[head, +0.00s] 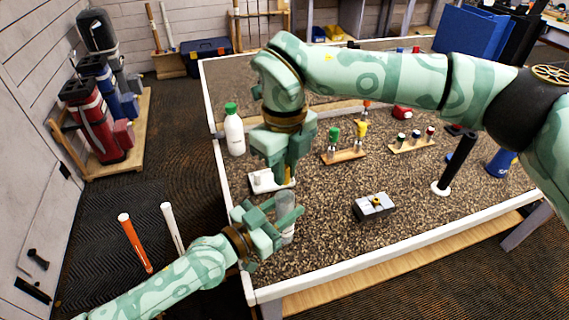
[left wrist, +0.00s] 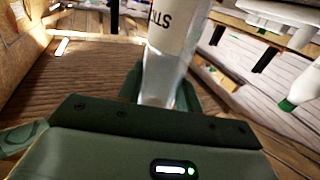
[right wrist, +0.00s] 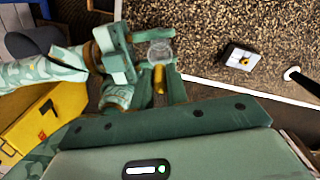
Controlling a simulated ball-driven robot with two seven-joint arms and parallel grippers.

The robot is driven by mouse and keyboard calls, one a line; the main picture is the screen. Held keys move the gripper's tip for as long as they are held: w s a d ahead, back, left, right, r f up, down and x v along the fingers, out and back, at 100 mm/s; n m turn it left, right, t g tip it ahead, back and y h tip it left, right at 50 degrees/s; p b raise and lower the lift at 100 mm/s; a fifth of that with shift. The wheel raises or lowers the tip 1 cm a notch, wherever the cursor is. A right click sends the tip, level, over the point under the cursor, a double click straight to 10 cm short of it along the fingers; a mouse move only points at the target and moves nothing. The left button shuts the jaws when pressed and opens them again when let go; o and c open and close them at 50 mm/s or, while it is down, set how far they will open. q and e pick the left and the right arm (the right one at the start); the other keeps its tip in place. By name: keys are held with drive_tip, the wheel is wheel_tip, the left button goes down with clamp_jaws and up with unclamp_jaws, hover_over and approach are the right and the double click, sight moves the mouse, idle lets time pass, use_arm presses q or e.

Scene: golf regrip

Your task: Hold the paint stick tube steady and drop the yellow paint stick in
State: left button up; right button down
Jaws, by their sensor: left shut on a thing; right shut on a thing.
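My left gripper (head: 280,220) is shut on the clear paint stick tube (head: 288,236) near the table's left front edge. The tube, with a white lettered part (left wrist: 172,42), also shows in the left wrist view. My right gripper (head: 287,178) is above and points down. It is shut on the yellow paint stick (right wrist: 159,80), mostly hidden by the fingers in the head view. In the right wrist view the stick's end is close to the tube's round mouth (right wrist: 160,50). I cannot tell whether the tip is inside the tube.
A white block with a knob (head: 262,182) stands close behind the grippers. A white bottle with a green cap (head: 234,132) is at the left edge. A grey box (head: 374,207) and wooden racks (head: 344,156) stand to the right. The tabletop between them is clear.

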drive_tip(key=shift+f, duration=2.65)
use_arm(q)
drive_tip(key=shift+s, duration=0.1)
use_arm(e)
drive_tip(key=c, duration=1.3)
unclamp_jaws()
drive_tip(key=shift+s+f, duration=0.1)
drive_tip(key=shift+f, duration=0.05)
drive_tip(key=shift+d, duration=0.1)
wheel_tip(320, 180, up, 13)
drive_tip(key=shift+f, duration=0.15)
use_arm(q)
drive_tip(key=o, duration=1.1)
drive_tip(key=shift+c, duration=0.2)
